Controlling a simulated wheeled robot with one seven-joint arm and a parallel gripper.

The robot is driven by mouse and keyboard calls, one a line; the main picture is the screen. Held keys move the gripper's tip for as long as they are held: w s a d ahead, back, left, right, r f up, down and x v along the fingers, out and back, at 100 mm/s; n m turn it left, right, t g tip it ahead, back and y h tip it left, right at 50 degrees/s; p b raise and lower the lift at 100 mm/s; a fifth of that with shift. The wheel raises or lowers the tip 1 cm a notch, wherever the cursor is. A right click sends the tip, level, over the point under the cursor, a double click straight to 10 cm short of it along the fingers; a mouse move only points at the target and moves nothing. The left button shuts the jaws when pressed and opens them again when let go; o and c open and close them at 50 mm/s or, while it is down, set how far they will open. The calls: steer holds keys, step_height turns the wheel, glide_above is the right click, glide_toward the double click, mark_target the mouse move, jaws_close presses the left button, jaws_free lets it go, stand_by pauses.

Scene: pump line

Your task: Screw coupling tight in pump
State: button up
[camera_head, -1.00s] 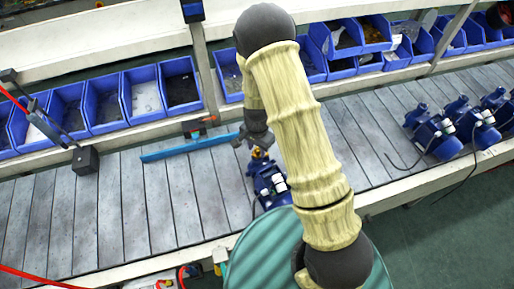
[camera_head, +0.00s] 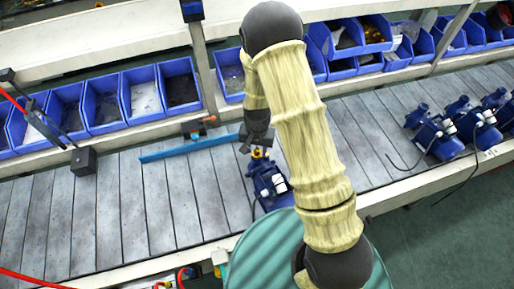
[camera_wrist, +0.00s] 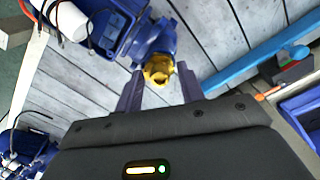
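The blue pump (camera_head: 268,184) stands on the slatted conveyor, partly hidden by my arm in the head view. It also shows in the wrist view (camera_wrist: 110,28). The yellow brass coupling (camera_wrist: 158,70) sits at the mouth of the pump's blue outlet and also shows small in the head view (camera_head: 258,153). My gripper (camera_wrist: 159,88) has its two fingers apart, one on each side of the coupling. A gap seems to show between the fingers and the coupling. In the head view my gripper (camera_head: 257,146) is just above the pump.
Several other pumps (camera_head: 436,137) stand to the right. Blue bins (camera_head: 142,94) line the back. The conveyor at left is clear.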

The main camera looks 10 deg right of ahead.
jaws_close()
steer(key=m, duration=0.3)
steer(key=m+p, duration=0.1)
steer(key=m, duration=0.2)
steer(key=shift+r, duration=0.1)
steer(key=shift+m, duration=0.5)
